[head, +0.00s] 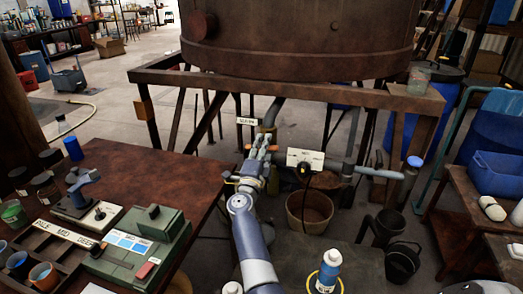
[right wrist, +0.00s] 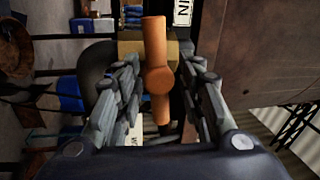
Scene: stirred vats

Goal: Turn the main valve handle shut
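The main valve handle is an orange bar with a round hub (right wrist: 158,78). In the right wrist view it runs up and down the picture in front of a brass valve body (right wrist: 131,48). My right gripper (right wrist: 160,98) is open, with one finger on each side of the handle and a visible gap to both. In the head view my right gripper (head: 257,160) reaches the brass valve (head: 268,131) below the vat and hides most of the handle. A white label (head: 246,121) hangs beside the valve; part of it shows in the wrist view (right wrist: 183,12). My left gripper is not in view.
The rusty vat (head: 300,35) stands on a frame (head: 300,88) above the valve. A second white label plate (head: 305,160) and a pipe are to the right. A bucket (head: 309,212) stands below. A brown table (head: 185,180) with a green box is at left.

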